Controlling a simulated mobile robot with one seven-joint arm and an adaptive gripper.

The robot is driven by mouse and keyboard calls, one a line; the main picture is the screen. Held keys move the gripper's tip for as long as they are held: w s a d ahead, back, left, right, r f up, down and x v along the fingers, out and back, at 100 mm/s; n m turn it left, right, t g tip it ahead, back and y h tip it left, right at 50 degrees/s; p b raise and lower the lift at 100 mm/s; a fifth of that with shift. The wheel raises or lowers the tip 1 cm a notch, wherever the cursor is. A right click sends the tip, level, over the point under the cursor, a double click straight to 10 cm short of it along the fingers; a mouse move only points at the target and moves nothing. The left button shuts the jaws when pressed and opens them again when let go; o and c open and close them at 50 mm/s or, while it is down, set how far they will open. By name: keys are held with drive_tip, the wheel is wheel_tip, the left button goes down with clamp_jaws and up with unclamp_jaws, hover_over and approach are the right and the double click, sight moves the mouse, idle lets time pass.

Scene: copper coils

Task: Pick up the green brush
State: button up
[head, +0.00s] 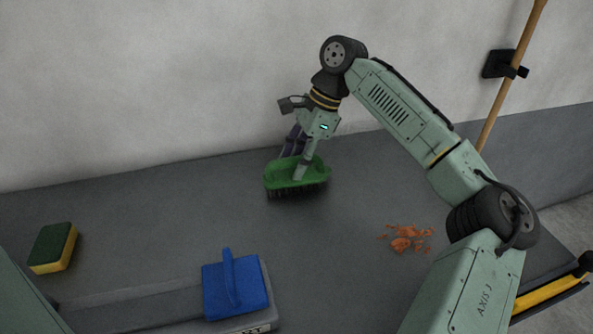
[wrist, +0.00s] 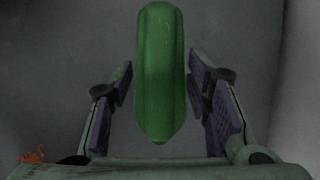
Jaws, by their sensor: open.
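The green brush (head: 284,174) rests on the dark grey surface near the wall in the head view, its dark bristles facing down. My gripper (head: 299,152) is directly over it, pointing down, with its fingers at the brush's upper part. In the wrist view the brush (wrist: 160,75) lies lengthwise between the two purple-padded fingers of my gripper (wrist: 168,88). The gripper is open, with a visible gap between the brush and the pads on both sides.
A yellow and dark green sponge (head: 53,248) lies at the left. A blue handled block (head: 234,287) is at the front. Orange scraps (head: 405,238) lie right of the brush. A wooden pole (head: 508,80) stands at the wall. The surface around the brush is clear.

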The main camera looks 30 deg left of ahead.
drive_tip(key=shift+f, duration=0.1)
drive_tip(key=shift+c, duration=0.2)
clamp_jaws()
idle(0.4)
